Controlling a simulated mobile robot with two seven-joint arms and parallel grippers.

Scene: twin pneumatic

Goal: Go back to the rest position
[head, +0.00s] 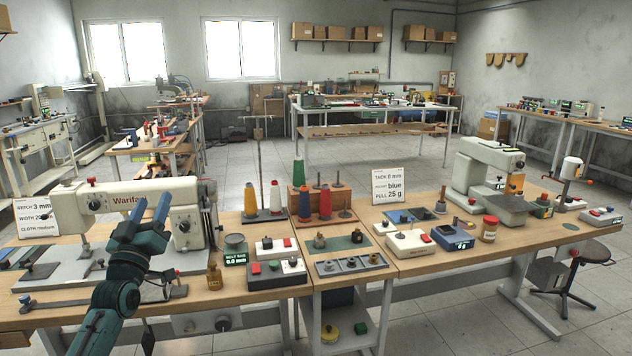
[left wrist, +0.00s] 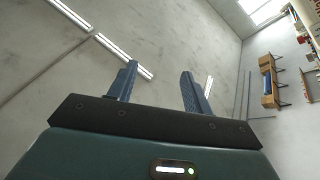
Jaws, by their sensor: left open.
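My left gripper (head: 152,208) is raised in front of the white sewing machine (head: 110,200) at the left of the bench, in the head view. Its two blue fingers stand apart with nothing between them. In the left wrist view the open fingers (left wrist: 157,88) point toward the ceiling and wall, and no object is between them. The gripper covers part of the sewing machine in the head view. My right gripper shows in neither view.
The wooden workbench (head: 430,262) carries thread spools (head: 277,198), a brown bottle (head: 214,276), a control box with a red button (head: 278,272), a blue box (head: 452,237) and a second machine (head: 486,172). A stool (head: 588,252) stands at the right. Open floor (head: 250,160) lies behind.

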